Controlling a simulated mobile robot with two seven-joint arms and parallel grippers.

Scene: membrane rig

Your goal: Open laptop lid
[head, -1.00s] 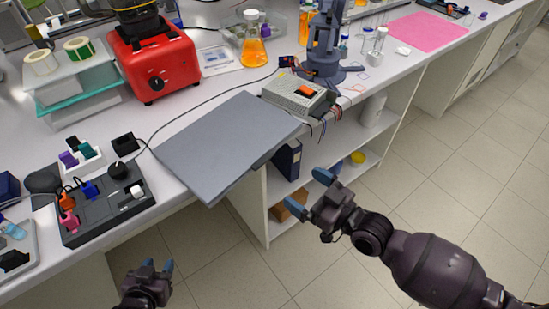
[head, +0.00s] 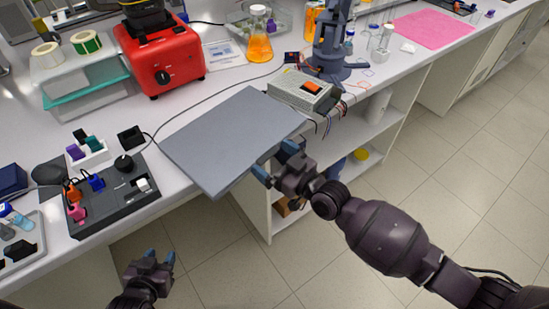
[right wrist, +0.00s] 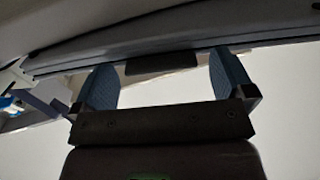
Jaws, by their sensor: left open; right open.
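The grey laptop (head: 232,137) lies shut on the bench, its near corner jutting past the bench's front edge. My right gripper (head: 275,160) is open at the laptop's front right edge, in front of the bench. In the right wrist view the two blue fingertips (right wrist: 161,75) stand apart just below the laptop's edge (right wrist: 190,50), with a dark notch or tab between them. Nothing is held; I cannot tell whether the fingers touch the laptop. My left gripper (head: 159,258) is open and empty, low in front of the bench, away from the laptop.
A power strip box (head: 110,195) with plugs stands left of the laptop, and a grey device (head: 302,91) with an orange switch stands right behind it. A red machine (head: 160,60) and a flask of orange liquid (head: 260,45) are behind. A thin cable runs along the laptop's back.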

